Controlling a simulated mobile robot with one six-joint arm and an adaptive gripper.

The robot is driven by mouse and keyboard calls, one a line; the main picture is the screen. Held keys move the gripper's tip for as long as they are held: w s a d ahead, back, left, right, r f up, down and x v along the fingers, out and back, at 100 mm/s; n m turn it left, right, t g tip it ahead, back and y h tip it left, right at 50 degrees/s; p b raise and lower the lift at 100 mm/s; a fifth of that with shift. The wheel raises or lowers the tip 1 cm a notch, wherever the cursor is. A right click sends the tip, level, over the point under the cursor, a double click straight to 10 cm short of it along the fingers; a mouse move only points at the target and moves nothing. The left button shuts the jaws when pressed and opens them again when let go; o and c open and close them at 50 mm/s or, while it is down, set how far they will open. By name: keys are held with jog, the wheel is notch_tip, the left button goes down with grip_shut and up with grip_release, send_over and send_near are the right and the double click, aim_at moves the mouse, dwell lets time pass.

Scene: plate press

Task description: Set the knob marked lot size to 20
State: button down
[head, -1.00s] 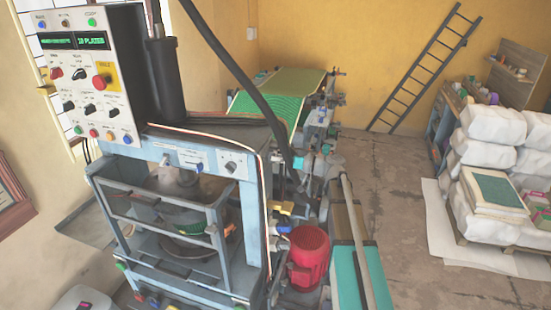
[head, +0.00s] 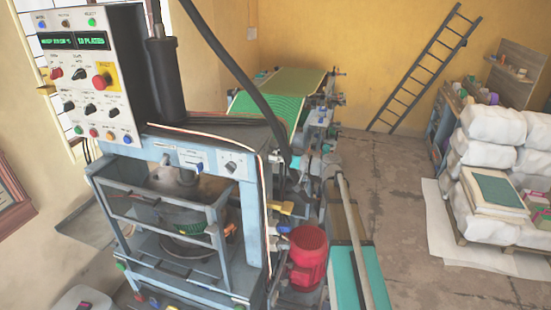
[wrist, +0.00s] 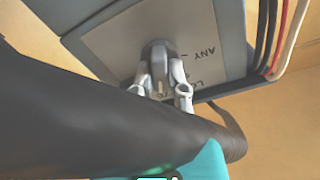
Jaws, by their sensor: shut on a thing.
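The wrist view shows a grey knob (wrist: 157,56) on a light plate (wrist: 205,25) of a grey-blue housing. Dark lettering on the plate reads "ANY", with a second label partly hidden by a finger. My gripper (wrist: 163,80) is shut on this knob, one finger on each side. My own dark arm link covers much of that view. In the head view my gripper and the held knob are hidden. The right-hand green display (head: 93,42) on the control panel (head: 90,75) appears to read "13 PLATES".
The press (head: 180,160) fills the left of the head view. Its front has another knob (head: 231,167). A red motor (head: 308,258) stands to its right. Cables (wrist: 280,35) run beside the held knob. Floor is clear before the ladder (head: 425,70); white stacks (head: 485,175) stand right.

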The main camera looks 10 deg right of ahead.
jog(key=shift+m, duration=0.5)
jog(key=m, duration=0.8)
dwell(0.4)
jog(key=c, duration=0.7)
grip_release()
jog(key=shift+o, duration=0.2)
jog(key=shift+d, duration=0.1)
jog(key=v, duration=1.1)
jog(key=shift+s+d, duration=0.15)
jog(key=shift+d, duration=0.25)
